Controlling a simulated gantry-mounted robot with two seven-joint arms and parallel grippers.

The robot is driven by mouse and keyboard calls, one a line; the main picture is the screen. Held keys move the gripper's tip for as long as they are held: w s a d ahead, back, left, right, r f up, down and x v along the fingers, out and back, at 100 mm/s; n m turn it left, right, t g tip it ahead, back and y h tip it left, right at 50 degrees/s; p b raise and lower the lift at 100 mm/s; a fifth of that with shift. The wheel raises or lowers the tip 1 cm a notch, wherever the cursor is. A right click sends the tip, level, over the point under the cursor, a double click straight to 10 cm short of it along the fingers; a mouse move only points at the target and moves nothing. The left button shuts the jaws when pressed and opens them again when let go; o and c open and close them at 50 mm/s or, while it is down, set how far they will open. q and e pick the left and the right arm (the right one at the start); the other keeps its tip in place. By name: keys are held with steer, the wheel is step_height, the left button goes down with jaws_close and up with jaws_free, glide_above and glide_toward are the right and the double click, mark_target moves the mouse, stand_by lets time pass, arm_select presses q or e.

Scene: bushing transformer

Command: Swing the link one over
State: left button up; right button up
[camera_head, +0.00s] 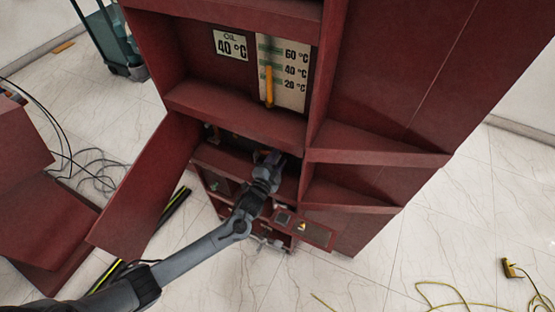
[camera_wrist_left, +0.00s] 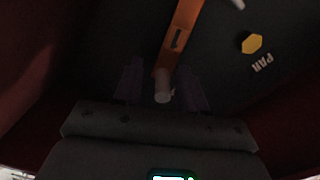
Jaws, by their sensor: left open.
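An orange link bar (camera_wrist_left: 180,38) with a dark arrow mark runs down from the top of the left wrist view. A pale round peg (camera_wrist_left: 164,90) sits at its lower end. My left gripper (camera_wrist_left: 161,85) is open, with its dim purple-grey fingers on either side of the peg. Whether they touch it cannot be told. In the head view my left gripper (camera_head: 273,159) reaches into a dark compartment of the red cabinet, below the gauge, and the link is hidden there. My right gripper is not in view.
A yellow hexagon (camera_wrist_left: 252,43) and the letters PAR (camera_wrist_left: 263,63) are on the dark panel. The red cabinet (camera_head: 390,90) has a red door (camera_head: 146,190) swung open left of my arm. Above are an oil label (camera_head: 231,45) and a temperature gauge (camera_head: 284,73).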

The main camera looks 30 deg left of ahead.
arm_select(q)
steer(key=s+p, duration=0.2)
steer(key=s, duration=0.8)
steer(key=shift+s+d, duration=0.35)
steer(key=shift+s, duration=0.05)
steer(key=shift+f, duration=0.1)
